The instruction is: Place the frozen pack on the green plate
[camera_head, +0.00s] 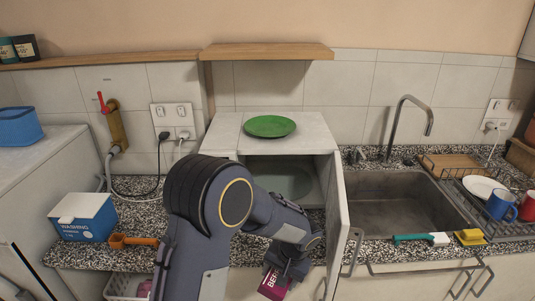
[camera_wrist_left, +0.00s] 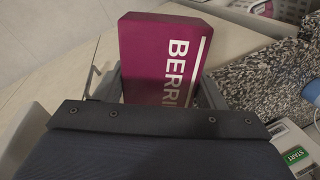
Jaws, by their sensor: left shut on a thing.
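The frozen pack (camera_head: 271,286) is a dark magenta box with white "BERRIES"-like lettering, partly cut off. My left gripper (camera_head: 287,270) is shut on it, low in front of the counter in the head view. In the left wrist view the pack (camera_wrist_left: 162,62) stands out between the finger parts, its lower end hidden by the gripper body. The green plate (camera_head: 269,126) lies flat and empty on top of the white microwave (camera_head: 228,130), above and behind my left gripper. My right gripper is not in view.
The microwave door (camera_head: 337,220) stands open toward the front, right of my left arm. A wooden shelf (camera_head: 266,51) hangs above the plate. The sink (camera_head: 405,205) and dish rack (camera_head: 505,225) are right; a washing powder box (camera_head: 84,217) is left.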

